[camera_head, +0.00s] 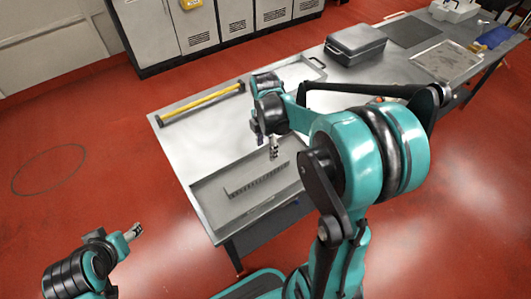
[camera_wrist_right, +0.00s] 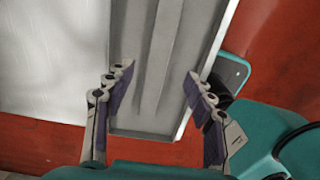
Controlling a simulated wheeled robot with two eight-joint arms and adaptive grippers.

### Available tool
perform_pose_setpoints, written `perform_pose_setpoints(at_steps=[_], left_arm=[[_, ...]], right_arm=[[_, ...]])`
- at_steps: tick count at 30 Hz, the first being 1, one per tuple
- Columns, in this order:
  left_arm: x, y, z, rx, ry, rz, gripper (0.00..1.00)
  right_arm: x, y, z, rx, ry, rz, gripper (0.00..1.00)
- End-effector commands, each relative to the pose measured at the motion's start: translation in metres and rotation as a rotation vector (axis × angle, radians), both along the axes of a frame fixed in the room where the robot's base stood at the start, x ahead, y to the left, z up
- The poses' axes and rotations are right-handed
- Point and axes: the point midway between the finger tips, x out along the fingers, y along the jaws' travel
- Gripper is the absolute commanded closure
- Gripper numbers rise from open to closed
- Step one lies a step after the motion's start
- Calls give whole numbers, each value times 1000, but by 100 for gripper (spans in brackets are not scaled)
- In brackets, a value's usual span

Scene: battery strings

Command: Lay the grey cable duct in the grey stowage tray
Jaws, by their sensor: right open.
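The grey cable duct (camera_head: 257,181), a long strip with dark slots along it, lies inside the grey stowage tray (camera_head: 214,208) at the front of the table. My right gripper (camera_head: 273,152) hangs above the tray, near the duct's right end. In the right wrist view the gripper (camera_wrist_right: 158,78) is open with nothing between its fingers. Below it the tray (camera_wrist_right: 211,55) runs lengthwise, with the duct (camera_wrist_right: 163,45) as a long grey strip inside. My left gripper (camera_head: 134,232) is off the table at lower left, small in view; its opening is unclear.
A yellow bar (camera_head: 202,102) lies along the table's back left edge. A dark grey case (camera_head: 355,44) stands farther back, with a clear shallow bin (camera_head: 447,62) to its right. My right arm hides much of the middle.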

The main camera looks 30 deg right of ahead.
Motion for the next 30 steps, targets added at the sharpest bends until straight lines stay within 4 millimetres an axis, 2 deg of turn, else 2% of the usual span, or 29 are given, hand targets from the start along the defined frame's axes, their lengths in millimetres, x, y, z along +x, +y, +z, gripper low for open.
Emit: perform_pose_setpoints(at_steps=[5,12,18,21,25,30], left_arm=[[0,0,1,0,0,0,42],[0,0,0,0,0,0,42],[0,0,0,0,0,0,42],[0,0,0,0,0,0,42],[0,0,0,0,0,0,42],[0,0,1,0,0,0,42]], right_arm=[[-13,16,23,-9,-72,-173,46],[-57,60,63,85,-311,-776,46],[-92,89,75,298,-452,-1257,46],[-103,98,75,400,-478,-1422,46],[-110,103,75,486,-489,-1547,46],[-112,105,75,514,-489,-1588,46]])
